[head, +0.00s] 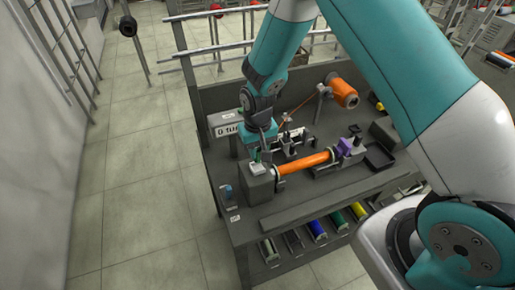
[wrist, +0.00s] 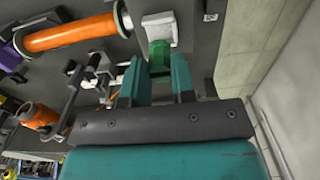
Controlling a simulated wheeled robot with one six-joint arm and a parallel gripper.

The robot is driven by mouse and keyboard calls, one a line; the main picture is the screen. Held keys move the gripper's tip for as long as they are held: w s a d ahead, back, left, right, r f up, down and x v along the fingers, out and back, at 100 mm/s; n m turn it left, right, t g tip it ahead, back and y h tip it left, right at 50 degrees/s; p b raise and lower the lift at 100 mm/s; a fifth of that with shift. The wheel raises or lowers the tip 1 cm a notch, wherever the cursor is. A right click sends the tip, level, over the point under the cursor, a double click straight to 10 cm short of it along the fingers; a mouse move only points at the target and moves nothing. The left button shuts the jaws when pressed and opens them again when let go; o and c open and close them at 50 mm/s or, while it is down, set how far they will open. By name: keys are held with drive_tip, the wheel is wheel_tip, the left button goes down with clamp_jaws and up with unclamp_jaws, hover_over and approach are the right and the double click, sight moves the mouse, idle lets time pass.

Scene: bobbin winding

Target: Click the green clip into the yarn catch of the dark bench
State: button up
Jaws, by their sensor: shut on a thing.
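The green clip (wrist: 159,50) sits between the fingertips of my gripper (wrist: 158,68) in the wrist view, and the gripper is shut on it. The clip's far end is at or just over a small white block (wrist: 160,24), which looks like the yarn catch. I cannot tell whether the clip is seated in it. In the head view my gripper (head: 262,150) points down over the white block (head: 257,168) on a grey box at the left of the dark bench (head: 250,221). The clip is small and mostly hidden there.
An orange tube (head: 308,162) lies right of the grey box, held at a purple part (head: 350,146). An orange yarn cone (head: 342,92) stands behind, its yarn running toward the bench's middle. A black tray (head: 379,158) is at the right. Colored spools sit under the front edge.

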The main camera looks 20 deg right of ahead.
drive_tip(key=shift+f, duration=0.15)
drive_tip(key=shift+f+b, duration=1.45)
drive_tip(key=shift+f, duration=0.4)
drive_tip(key=o, duration=0.9)
wheel_tip(320, 180, up, 18)
drive_tip(key=b, duration=0.3)
drive_tip(key=shift+f+b, duration=0.2)
drive_tip(key=shift+b, duration=0.1)
